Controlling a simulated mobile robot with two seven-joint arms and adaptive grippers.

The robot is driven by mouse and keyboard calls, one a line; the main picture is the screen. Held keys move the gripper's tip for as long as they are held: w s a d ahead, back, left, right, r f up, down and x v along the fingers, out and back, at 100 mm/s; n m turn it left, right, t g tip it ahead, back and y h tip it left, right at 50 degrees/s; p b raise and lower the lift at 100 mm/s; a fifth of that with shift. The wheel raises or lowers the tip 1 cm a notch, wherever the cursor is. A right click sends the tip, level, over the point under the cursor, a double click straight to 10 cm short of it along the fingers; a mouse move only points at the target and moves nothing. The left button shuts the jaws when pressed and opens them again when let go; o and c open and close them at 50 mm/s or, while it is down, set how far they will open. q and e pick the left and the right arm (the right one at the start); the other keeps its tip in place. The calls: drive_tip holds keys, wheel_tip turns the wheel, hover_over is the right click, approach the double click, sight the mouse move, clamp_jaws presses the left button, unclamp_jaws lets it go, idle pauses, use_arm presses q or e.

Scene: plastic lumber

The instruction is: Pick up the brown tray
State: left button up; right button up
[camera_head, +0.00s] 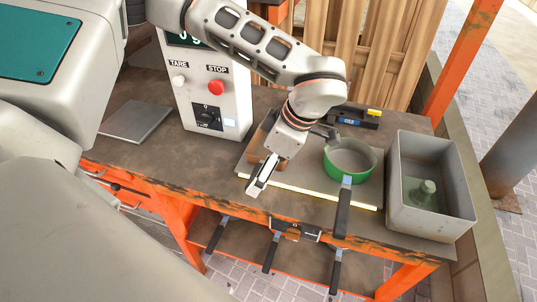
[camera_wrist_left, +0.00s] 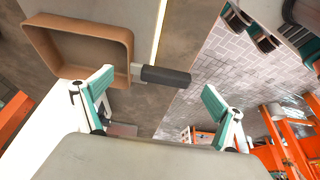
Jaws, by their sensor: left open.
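The brown tray (camera_head: 261,153) lies on a flat grey board on the workbench, partly hidden behind my left arm in the head view. In the left wrist view the brown tray (camera_wrist_left: 48,38) is a shallow square pan at the upper left. A dark cylindrical handle (camera_wrist_left: 168,76) sticks out from its right side. My left gripper (camera_head: 258,187) is above the board's front left part, close to the tray. In the wrist view its two fingers (camera_wrist_left: 158,82) are spread, with the handle appearing between the fingertips. My right gripper is not in view.
A green round pan (camera_head: 349,160) with a dark handle sits right of the tray. A grey bin (camera_head: 400,210) holding a green-grey object stands at the bench's right end. A control box (camera_head: 205,85) stands behind left. Several dark-handled tools hang at the front edge.

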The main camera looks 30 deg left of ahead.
use_arm(q)
drive_tip(key=x, duration=0.3)
drive_tip(key=shift+f, duration=0.1)
drive_tip(key=c, duration=1.3)
